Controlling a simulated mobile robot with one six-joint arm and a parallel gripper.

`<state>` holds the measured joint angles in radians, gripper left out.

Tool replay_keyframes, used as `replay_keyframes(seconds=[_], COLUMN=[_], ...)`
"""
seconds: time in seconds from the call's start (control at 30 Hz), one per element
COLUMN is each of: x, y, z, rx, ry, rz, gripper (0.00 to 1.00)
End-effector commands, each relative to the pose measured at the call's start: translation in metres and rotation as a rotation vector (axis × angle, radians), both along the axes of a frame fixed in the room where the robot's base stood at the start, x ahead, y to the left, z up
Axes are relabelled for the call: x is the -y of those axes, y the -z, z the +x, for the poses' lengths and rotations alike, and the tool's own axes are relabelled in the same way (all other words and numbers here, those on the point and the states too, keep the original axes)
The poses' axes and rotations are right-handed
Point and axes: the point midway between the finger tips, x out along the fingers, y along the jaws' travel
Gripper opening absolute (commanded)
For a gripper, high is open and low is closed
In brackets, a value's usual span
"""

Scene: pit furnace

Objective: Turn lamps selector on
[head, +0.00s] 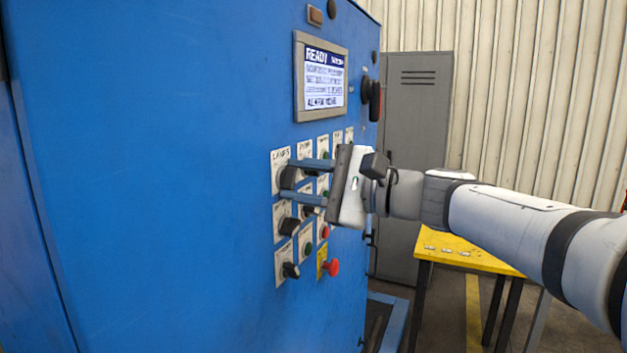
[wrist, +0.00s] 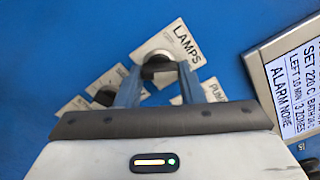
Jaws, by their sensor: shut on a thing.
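The lamps selector is a dark round knob (head: 285,180) on a white plate marked LAMPS, at the top left of the control group on the blue cabinet. In the wrist view the knob (wrist: 158,66) sits below the LAMPS lettering, partly hidden by my fingers. My gripper (head: 290,178) reaches in from the right, one finger above the knob and one below. It is shut on the knob, with a finger on each side in the wrist view (wrist: 160,75). The knob's pointer cannot be made out.
Other selectors, buttons and a red mushroom button (head: 331,267) sit close below and beside the knob. A display (head: 322,78) reading READY is above. A yellow table (head: 470,252) and grey locker (head: 412,140) stand behind.

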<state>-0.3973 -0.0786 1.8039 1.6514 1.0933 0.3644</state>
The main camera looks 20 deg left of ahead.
Motion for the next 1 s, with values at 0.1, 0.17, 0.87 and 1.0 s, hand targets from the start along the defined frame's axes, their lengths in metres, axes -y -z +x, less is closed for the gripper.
replay_keyframes(seconds=[0.1, 0.17, 0.87, 1.0], x=[0.000, 0.000, 0.015, 0.040], y=[0.001, 0.001, 0.002, 0.002], z=[0.000, 0.000, 0.000, -0.002], rx=[-0.003, -0.003, 0.000, 0.002], ry=[-0.001, 0.000, 0.004, 0.005], rz=[-0.001, -0.002, 0.000, 0.000], gripper=[0.12, 0.12, 0.56, 0.56])
